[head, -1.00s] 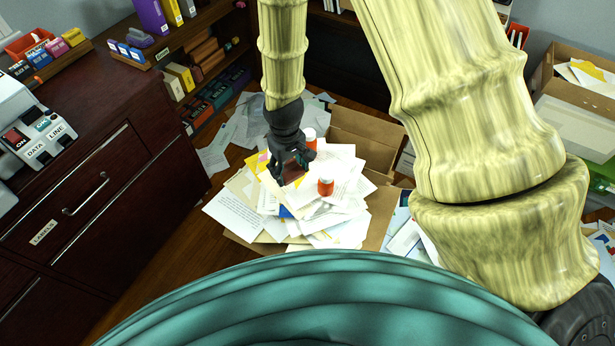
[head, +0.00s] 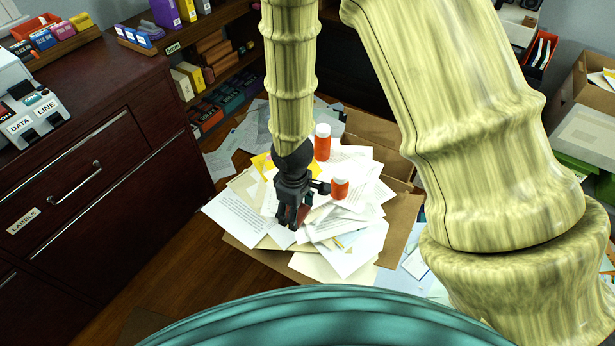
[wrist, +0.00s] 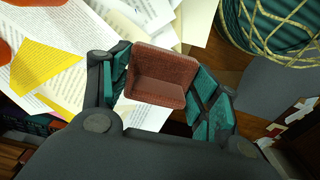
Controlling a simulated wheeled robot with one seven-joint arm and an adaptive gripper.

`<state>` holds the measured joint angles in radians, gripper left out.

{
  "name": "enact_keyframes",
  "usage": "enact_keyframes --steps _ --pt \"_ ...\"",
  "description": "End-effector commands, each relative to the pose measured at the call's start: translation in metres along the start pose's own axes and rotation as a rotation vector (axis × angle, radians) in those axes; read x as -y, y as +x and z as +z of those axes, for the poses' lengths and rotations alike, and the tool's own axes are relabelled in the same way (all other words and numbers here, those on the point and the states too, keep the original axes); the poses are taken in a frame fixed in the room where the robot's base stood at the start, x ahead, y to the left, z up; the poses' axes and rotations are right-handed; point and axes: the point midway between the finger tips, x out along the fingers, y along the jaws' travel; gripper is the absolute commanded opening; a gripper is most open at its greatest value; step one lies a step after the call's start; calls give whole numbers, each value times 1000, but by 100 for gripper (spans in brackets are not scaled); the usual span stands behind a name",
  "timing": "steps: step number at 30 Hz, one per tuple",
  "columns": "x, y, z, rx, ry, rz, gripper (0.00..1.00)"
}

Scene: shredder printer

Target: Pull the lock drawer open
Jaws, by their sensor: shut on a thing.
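A dark red-brown cabinet (head: 120,232) stands at the left in the head view. Its upper drawer (head: 78,178) has a curved metal handle (head: 82,182) and a LABELS tag, and looks shut. I cannot tell which drawer is the lock drawer. My gripper (head: 292,222) is pointed down above the paper pile, well to the right of the cabinet and apart from it. It is shut on a small reddish-brown block (wrist: 160,72), which shows between the fingers in the wrist view with a step or fold across it. In the head view the fingers hide most of it.
An open cardboard box heaped with papers (head: 345,250) lies below my gripper. A shelf (head: 205,70) is behind. Wooden floor is bare between box and cabinet.

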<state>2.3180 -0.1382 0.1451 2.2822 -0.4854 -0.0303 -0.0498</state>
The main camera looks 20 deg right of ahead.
Motion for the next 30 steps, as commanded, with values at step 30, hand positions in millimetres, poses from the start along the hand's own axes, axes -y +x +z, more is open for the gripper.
enact_keyframes --steps 30 --pt "-130 23 -68 2 2 -1 38"
